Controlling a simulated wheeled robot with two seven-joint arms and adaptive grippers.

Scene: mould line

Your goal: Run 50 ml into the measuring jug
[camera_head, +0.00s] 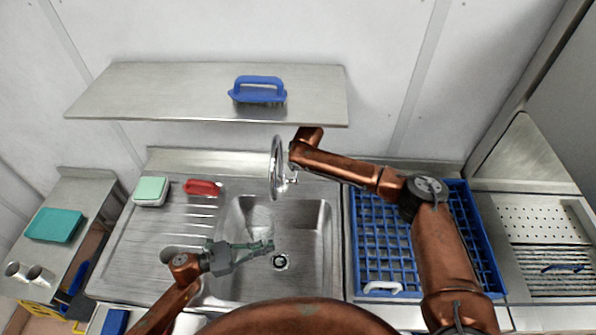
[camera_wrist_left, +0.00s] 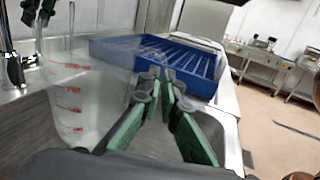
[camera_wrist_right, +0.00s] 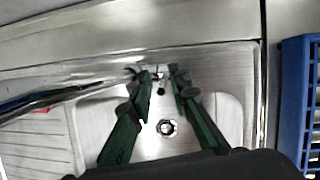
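The clear measuring jug (camera_wrist_left: 72,104) with red marks shows large in the left wrist view; in the head view only faint outlines show above the sink. My left gripper (camera_head: 268,246) is over the sink basin, its fingers close together at the jug's side, seemingly on its handle. The clear plastic makes the contact hard to see. No water level is clear. The tap (camera_head: 276,167) arches at the back of the sink. My right gripper (camera_wrist_right: 160,74) is behind the tap, its fingers a little apart with a small metal part between the tips; the arm hides it in the head view.
The sink (camera_head: 318,235) has its drain (camera_head: 280,262) in the basin. A blue rack (camera_head: 358,240) stands to the right. A sponge (camera_head: 151,190) and a red item (camera_head: 202,187) lie on the drainboard. A shelf (camera_head: 180,90) with a blue brush (camera_head: 258,90) hangs above.

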